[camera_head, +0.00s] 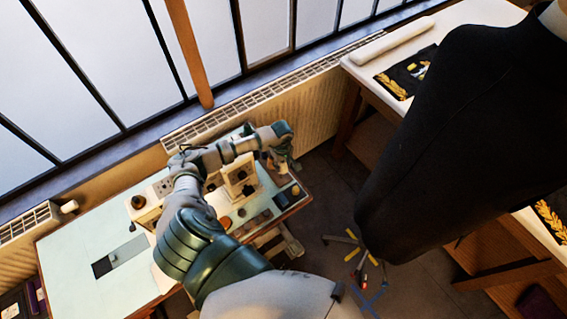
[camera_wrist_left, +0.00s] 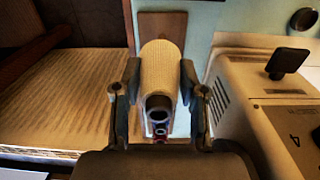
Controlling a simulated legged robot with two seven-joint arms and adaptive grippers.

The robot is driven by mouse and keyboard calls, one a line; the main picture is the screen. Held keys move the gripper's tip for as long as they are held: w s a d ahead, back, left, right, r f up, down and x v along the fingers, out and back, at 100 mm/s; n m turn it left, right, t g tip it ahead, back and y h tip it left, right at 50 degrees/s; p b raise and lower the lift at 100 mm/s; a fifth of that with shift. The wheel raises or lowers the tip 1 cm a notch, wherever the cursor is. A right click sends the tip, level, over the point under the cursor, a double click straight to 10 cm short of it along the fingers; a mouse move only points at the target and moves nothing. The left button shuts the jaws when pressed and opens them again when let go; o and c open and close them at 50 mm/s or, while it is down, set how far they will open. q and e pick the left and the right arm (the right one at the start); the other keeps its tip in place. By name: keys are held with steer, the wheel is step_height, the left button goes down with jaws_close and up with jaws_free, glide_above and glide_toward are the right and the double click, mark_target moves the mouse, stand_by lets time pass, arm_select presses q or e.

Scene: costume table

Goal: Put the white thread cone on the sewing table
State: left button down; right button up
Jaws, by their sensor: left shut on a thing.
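The white thread cone (camera_wrist_left: 163,72) is between the two fingers of my left gripper (camera_wrist_left: 161,84) in the left wrist view, its hollow end facing the camera. My left gripper (camera_head: 287,158) is shut on it. In the head view the gripper is over the far right end of the sewing table (camera_head: 75,255), beyond the sewing machine (camera_head: 238,178); the cone cannot be made out clearly there. The pale blue tabletop (camera_wrist_left: 208,22) shows behind the cone in the left wrist view. Whether the cone touches the table cannot be told. My right gripper is not in view.
The sewing machine (camera_wrist_left: 262,105) stands close on the right in the left wrist view. A radiator (camera_head: 315,105) runs along the window behind the table. A black dress form (camera_head: 460,140) stands to the right. Small items lie near the table's right edge; its left part is mostly clear.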

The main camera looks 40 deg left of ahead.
arm_select(q)
steer(key=f, duration=0.1)
steer(key=f+b, duration=0.1)
steer(key=shift+s+a+f, duration=0.1)
steer(key=shift+a+f, duration=0.2)
step_height(320, 180, down, 2)
steer(key=shift+f+b, duration=0.1)
steer(key=shift+b, duration=0.65)
steer(key=shift+d+f+b, duration=0.15)
steer(key=shift+f+b, duration=0.25)
steer(key=shift+f, duration=0.15)
steer(key=shift+f+b, duration=0.15)
steer(key=shift+b, duration=0.15)
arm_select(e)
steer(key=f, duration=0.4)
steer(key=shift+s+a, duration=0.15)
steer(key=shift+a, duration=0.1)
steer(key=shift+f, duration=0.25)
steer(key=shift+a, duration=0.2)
arm_select(q)
steer(key=c, duration=0.6)
jaws_free()
